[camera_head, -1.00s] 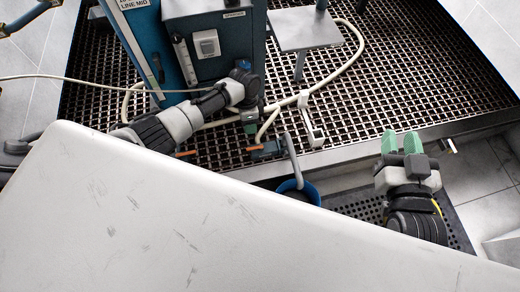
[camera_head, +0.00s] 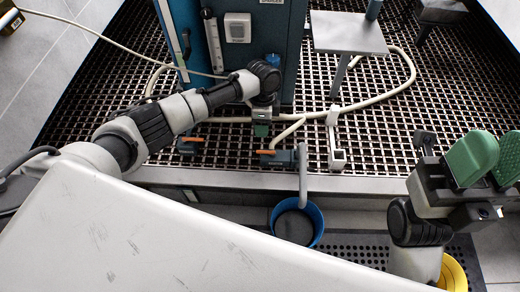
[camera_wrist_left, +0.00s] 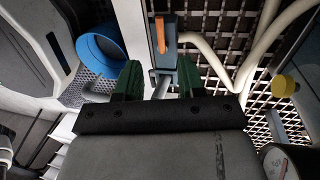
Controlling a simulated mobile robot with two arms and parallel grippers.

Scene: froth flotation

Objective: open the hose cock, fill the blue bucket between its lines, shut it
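The hose cock (camera_head: 277,157), a blue-grey body with an orange lever (camera_head: 273,152), sits at the near edge of the floor grating. It also shows in the left wrist view (camera_wrist_left: 170,50). Its grey curved spout (camera_head: 303,178) reaches down to the blue bucket (camera_head: 318,222), which stands below the edge. The bucket's inside looks dark grey; I cannot make out lines or a water level. My left gripper (camera_head: 262,130) is just behind the cock. In the left wrist view its green fingers (camera_wrist_left: 160,82) are apart and empty. My right gripper (camera_head: 491,162) is open and empty at the right.
A second orange lever (camera_head: 190,139) sits left of the cock. A white bracket (camera_head: 336,145) stands to its right. A cream hose (camera_head: 385,97) loops over the grating. A blue cabinet (camera_head: 255,60) and a grey stand (camera_head: 347,34) are behind. A perforated mat (camera_head: 345,254) lies beside the bucket.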

